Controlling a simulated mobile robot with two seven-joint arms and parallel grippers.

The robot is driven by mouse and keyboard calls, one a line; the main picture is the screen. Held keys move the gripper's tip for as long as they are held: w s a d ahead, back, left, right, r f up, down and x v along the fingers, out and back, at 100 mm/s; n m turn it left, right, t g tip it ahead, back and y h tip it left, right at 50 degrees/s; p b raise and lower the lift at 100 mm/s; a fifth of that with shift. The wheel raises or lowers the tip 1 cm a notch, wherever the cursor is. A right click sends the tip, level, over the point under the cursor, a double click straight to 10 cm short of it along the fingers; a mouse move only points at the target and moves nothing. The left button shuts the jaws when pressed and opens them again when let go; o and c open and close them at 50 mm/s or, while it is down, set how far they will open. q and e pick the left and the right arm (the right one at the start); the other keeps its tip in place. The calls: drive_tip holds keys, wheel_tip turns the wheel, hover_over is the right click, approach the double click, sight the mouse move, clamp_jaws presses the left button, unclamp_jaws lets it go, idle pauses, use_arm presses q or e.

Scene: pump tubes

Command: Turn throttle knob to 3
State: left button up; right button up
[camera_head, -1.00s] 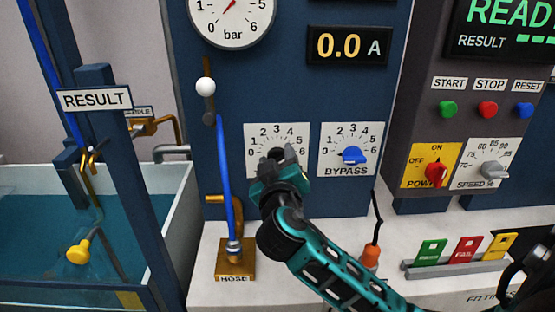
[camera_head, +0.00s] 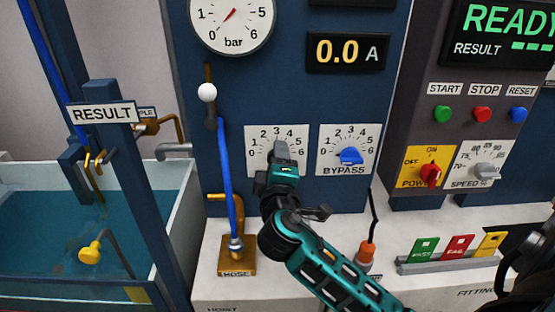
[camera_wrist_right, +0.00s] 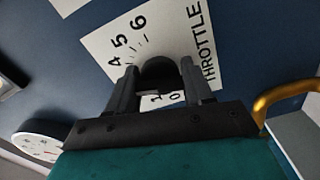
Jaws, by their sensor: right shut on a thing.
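The throttle dial plate (camera_head: 253,160) is white, marked 0 to 6, on the blue panel. It also shows in the right wrist view (camera_wrist_right: 180,35), with the word THROTTLE. My right gripper (camera_head: 281,149) is at the middle of this plate and hides the knob in the head view. In the right wrist view the dark round throttle knob (camera_wrist_right: 158,71) sits between the two fingers of the right gripper (camera_wrist_right: 159,82), which is shut on it. The 2 and 3 are hidden there. I cannot tell which number the knob points to.
The blue bypass knob (camera_head: 350,156) is close on the right. A blue hose (camera_head: 226,175) and a white-balled lever (camera_head: 207,92) are on the left. The pressure gauge (camera_head: 232,20) is above. A white ledge (camera_head: 215,287) runs below.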

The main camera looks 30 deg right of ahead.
drive_tip(key=shift+n, duration=1.2)
drive_tip(key=o, duration=1)
drive_tip(key=shift+o, duration=0.2)
drive_tip(key=b+v, duration=0.1)
drive_tip(key=v, duration=1.2)
drive_tip(key=shift+b, duration=0.4)
